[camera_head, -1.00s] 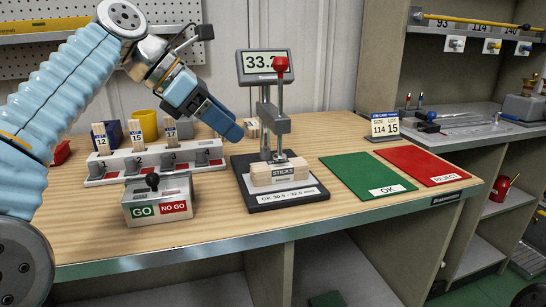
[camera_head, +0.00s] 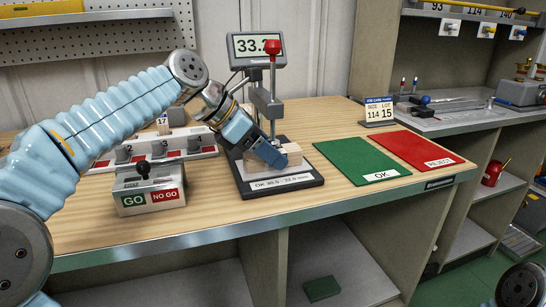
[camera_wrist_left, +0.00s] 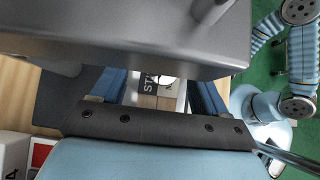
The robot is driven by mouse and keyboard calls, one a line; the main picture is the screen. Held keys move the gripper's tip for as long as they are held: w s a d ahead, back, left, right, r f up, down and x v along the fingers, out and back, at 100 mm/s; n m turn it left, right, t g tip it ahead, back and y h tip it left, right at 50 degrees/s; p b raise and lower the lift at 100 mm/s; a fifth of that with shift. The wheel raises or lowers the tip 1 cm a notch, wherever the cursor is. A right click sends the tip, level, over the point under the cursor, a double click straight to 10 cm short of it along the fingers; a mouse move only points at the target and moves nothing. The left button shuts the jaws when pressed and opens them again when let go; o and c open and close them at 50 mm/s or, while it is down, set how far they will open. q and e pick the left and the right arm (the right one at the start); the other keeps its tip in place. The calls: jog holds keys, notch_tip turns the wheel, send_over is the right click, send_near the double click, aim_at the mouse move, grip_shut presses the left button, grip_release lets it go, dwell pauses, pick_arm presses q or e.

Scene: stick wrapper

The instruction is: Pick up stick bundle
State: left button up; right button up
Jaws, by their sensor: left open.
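The stick bundle (camera_head: 291,151), pale wood with a dark label band, lies on the black base (camera_head: 310,181) of the gauge, under its red-knobbed plunger. My left gripper (camera_head: 275,158) reaches down over the bundle from the left and hides most of it. In the left wrist view the bundle (camera_wrist_left: 165,102) shows between the two blue fingers, with part of its lettered band visible. The fingers are apart, one on each side of it; I cannot tell whether they touch it. My right gripper is not in view in the head view.
The gauge display (camera_head: 257,48) stands just behind the gripper. A GO / NO GO box (camera_head: 149,192) and a numbered rack (camera_head: 165,146) are to the left. A green OK mat (camera_head: 352,162) and a red REJECT mat (camera_head: 418,149) lie to the right. A job card (camera_head: 379,109) stands behind them.

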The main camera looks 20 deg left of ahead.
pick_arm(q)
jog(key=shift+d, duration=0.1)
jog(key=shift+c, duration=0.4)
jog(key=c, duration=1.1)
jog(key=shift+r, duration=0.1)
